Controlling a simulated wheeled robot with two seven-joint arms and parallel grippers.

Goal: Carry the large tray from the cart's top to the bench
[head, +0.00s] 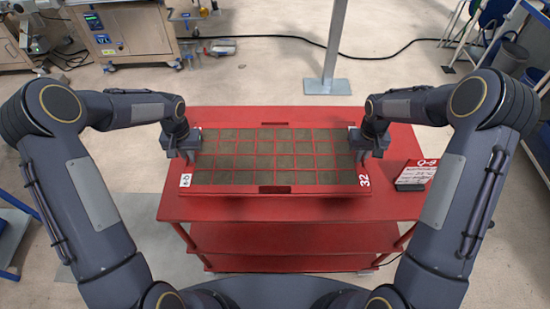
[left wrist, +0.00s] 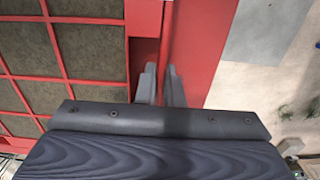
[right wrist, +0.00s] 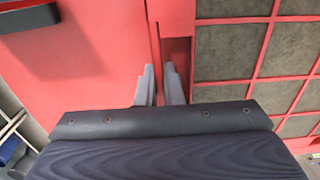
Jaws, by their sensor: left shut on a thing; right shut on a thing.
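The large tray (head: 275,189) is red with a grid of soil-filled cells. It lies over the top of the red cart (head: 400,207); whether it touches the top or hangs just above it, I cannot tell. My left gripper (head: 187,156) is at the tray's left edge, and in the left wrist view its fingers (left wrist: 160,85) are shut on the rim wall. My right gripper (head: 364,156) is at the right edge, and in the right wrist view its fingers (right wrist: 160,85) are shut on that rim. The bench cannot be made out for certain.
A dark box with a red label card (head: 412,181) stands on the cart's right side. A grey post (head: 333,50) on a floor plate stands behind the cart. Machines (head: 120,30) stand at the back left. A bin (head: 510,57) is at the back right. Floor around the cart is mostly clear.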

